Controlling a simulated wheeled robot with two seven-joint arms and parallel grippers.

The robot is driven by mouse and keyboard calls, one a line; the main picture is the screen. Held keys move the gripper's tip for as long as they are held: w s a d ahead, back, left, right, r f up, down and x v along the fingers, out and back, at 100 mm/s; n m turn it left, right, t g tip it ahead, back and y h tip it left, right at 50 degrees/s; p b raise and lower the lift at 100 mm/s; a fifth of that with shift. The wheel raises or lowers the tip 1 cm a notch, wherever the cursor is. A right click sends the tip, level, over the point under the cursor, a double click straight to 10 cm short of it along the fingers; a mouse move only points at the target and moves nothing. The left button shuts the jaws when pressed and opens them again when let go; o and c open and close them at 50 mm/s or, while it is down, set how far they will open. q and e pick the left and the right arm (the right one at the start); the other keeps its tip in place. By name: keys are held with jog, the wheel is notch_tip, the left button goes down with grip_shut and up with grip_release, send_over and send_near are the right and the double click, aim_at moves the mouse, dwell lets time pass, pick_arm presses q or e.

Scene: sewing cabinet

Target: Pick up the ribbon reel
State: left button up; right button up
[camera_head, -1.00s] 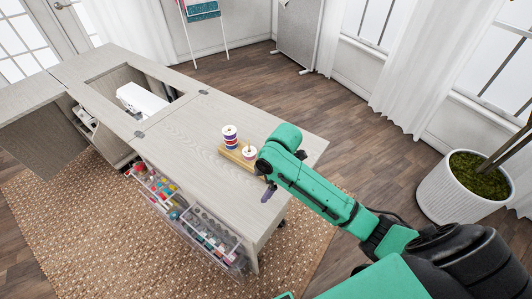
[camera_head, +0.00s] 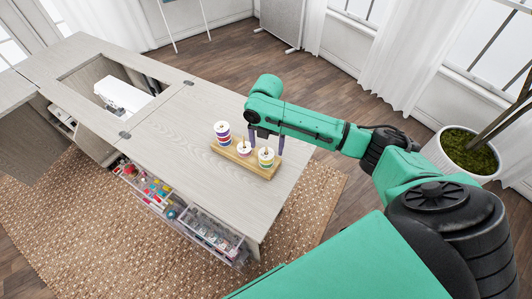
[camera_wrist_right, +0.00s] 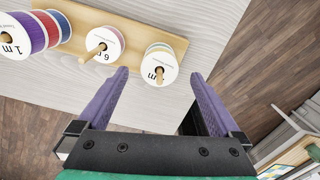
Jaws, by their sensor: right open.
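Ribbon reels stand on pegs of a wooden holder (camera_head: 232,158) on the table. At its left is a tall purple, red and blue stack (camera_head: 222,130); a white-topped middle reel (camera_head: 244,149) and a white-topped right reel (camera_head: 265,160) follow. Which one is meant I cannot tell. My right gripper (camera_head: 267,148) is open above the holder, its purple fingers pointing down by the right reel. In the right wrist view, the right reel (camera_wrist_right: 163,55) lies ahead of the gap between the fingertips (camera_wrist_right: 158,73), and the middle reel (camera_wrist_right: 97,42) lies left of it. My left gripper is out of view.
The pale wooden cabinet top (camera_head: 165,135) is clear left of the holder. A white sewing machine (camera_head: 122,94) sits in the cabinet's recess. Bins of supplies (camera_head: 205,232) hang on the cabinet's front. A white planter (camera_head: 462,155) stands on the floor at right.

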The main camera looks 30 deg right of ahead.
aim_at(266, 152)
notch_tip(266, 152, down, 3)
jog(key=shift+s+a+r, duration=0.1)
jog(key=shift+f, duration=0.2)
jog(key=c, duration=1.4)
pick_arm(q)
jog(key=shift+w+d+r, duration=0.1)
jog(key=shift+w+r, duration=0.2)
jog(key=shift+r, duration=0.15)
pick_arm(e)
jog(key=shift+r, duration=0.1)
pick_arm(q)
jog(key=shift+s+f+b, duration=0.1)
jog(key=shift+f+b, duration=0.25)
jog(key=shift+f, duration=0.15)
pick_arm(e)
notch_tip(266, 152, up, 20)
